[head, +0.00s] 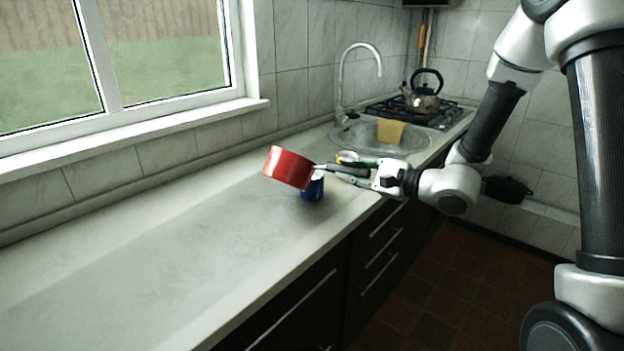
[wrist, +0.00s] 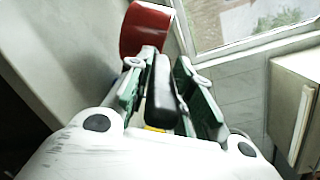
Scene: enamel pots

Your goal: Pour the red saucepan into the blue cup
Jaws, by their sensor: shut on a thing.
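The red saucepan (head: 288,167) is in the air above the counter in the head view, tilted. My gripper (head: 340,170) is shut on its dark handle, to the right of the pan body. The blue cup (head: 312,187) stands on the counter just below and right of the pan, partly hidden behind the pan and gripper. In the wrist view the red saucepan (wrist: 146,28) shows beyond my gripper (wrist: 160,85), whose fingers lie on both sides of the black handle. The pan's contents cannot be seen. The cup cannot be made out in the wrist view.
The counter (head: 130,270) is bare at the left. Behind my gripper are a sink with a tap (head: 341,85) and a yellow cloth (head: 390,131). A kettle (head: 424,100) stands on the hob at the back. A window (head: 150,50) is above the counter.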

